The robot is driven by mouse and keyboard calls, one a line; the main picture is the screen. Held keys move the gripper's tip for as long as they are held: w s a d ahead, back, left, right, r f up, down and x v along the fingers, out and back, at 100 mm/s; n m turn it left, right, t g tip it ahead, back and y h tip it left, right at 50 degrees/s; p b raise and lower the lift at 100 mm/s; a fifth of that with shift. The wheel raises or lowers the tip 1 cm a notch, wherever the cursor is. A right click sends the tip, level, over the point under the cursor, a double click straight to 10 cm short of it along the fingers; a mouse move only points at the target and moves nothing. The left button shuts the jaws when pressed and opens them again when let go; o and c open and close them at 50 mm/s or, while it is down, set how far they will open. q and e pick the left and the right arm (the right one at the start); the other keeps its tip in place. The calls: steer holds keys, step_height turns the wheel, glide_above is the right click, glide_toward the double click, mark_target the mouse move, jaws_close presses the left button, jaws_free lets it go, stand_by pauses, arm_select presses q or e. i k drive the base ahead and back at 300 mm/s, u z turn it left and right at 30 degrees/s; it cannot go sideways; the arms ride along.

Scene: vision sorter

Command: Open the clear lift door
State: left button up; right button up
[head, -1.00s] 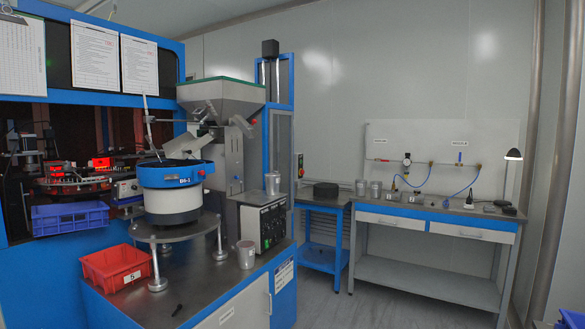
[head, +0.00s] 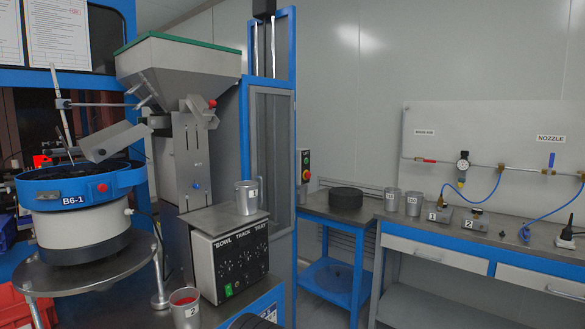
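The clear lift door (head: 272,155) appears to be the tall, greyish see-through panel in the blue upright frame right of the hopper. It fills the lower opening of the frame, with vertical rails (head: 273,45) above it, and looks closed. Its lower end is partly hidden behind the control box and the metal cup. Neither of my grippers shows in the head view.
The control box (head: 232,258) with cup 1 (head: 247,197) on top stands before the door. The bowl feeder (head: 80,205) and hopper (head: 175,65) are left.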

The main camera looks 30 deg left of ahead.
mark_target(252, 90)
steer(key=i, duration=0.45)
steer(key=u, duration=1.25)
steer(key=i, duration=0.55)
steer(key=z, duration=0.15)
